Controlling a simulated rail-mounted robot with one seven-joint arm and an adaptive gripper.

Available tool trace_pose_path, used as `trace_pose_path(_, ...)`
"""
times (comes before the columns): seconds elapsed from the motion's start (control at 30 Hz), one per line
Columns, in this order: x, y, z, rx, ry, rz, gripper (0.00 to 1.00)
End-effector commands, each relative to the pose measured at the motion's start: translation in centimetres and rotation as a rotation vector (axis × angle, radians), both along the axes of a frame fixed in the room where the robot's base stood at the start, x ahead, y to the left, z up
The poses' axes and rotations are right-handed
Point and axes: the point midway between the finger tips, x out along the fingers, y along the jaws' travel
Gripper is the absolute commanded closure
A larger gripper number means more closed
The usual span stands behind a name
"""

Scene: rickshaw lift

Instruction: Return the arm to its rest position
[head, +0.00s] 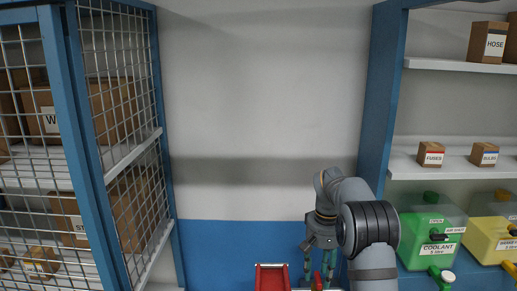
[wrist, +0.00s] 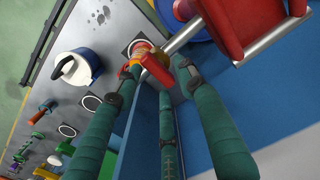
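My arm reaches out at the right of middle in the head view, with my gripper (head: 319,275) hanging down from it over the bottom edge of the picture. Its teal fingers stand apart, so it looks open. In the wrist view my gripper (wrist: 156,68) shows its long teal fingers spread. A red and orange item (wrist: 155,66) shows by the fingertips there. It appears to lie beyond them, though the left tip overlaps it in the picture. I see nothing clearly held.
A red tray-like thing (head: 271,279) is left of my gripper. A mesh cage (head: 118,110) stands left; shelves with boxes, a green coolant jug (head: 428,235) and a yellow jug (head: 490,232) stand right. A blue and white container (wrist: 77,68) sits on a grey surface (wrist: 60,100).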

Motion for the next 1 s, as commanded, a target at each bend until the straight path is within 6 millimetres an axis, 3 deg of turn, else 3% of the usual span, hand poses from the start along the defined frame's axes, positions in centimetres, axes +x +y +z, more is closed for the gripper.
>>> trace_pose_path(0.33, 0.1, 0.0, 1.3, -0.001, -0.004, -0.002, 0.6)
trace_pose_path(0.7, 0.2, -0.1, 7.8, -0.002, -0.005, -0.002, 0.6)
trace_pose_path(1.0, 0.1, -0.1, 11.0, -0.004, -0.001, -0.001, 0.6)
